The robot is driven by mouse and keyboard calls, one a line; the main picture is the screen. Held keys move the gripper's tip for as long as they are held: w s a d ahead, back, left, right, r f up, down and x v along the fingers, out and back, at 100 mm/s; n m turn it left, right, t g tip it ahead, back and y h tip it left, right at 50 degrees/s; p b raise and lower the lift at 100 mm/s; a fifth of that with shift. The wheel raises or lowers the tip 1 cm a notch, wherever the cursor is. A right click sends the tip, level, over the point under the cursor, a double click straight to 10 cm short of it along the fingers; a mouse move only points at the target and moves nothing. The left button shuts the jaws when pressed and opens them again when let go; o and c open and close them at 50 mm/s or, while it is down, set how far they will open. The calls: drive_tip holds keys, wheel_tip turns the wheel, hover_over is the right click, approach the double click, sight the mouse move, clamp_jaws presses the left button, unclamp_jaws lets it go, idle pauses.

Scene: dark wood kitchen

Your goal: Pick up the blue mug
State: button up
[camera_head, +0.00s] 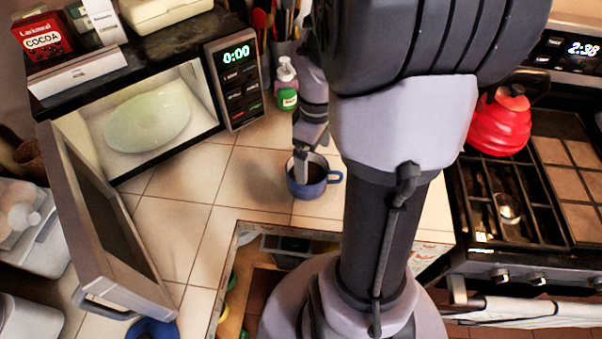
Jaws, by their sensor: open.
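The blue mug (311,189) stands upright on the tiled counter, with its handle pointing right and dark contents or a dark inside showing. My gripper (301,172) is at the mug from above. One pale finger shows at the left part of the mug's rim and appears to reach into its opening. The other finger is hidden, so I cannot tell whether either touches the mug. The gripper is open and holds nothing.
An open microwave (150,120) with a plate inside stands left, its door (110,225) swung out over the counter. A soap bottle (287,88) stands behind the mug. A red kettle (500,122) sits on the stove at right. An open drawer (240,285) lies below the counter edge.

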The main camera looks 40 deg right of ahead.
sight(309, 183)
wheel_tip(309, 183, down, 4)
drive_tip(key=shift+r+b, duration=0.15)
drive_tip(key=shift+b, duration=0.4)
drive_tip(key=f+b, duration=0.1)
drive_tip(key=f, duration=0.1)
drive_tip(key=f+b, duration=0.2)
drive_tip(key=f, duration=0.1)
drive_tip(key=shift+w+a+f, duration=0.1)
drive_tip(key=shift+w+f, duration=0.25)
drive_tip(key=shift+w, duration=0.05)
drive_tip(key=shift+r, duration=0.2)
drive_tip(key=shift+c, duration=0.2)
drive_tip(key=c, duration=1.4)
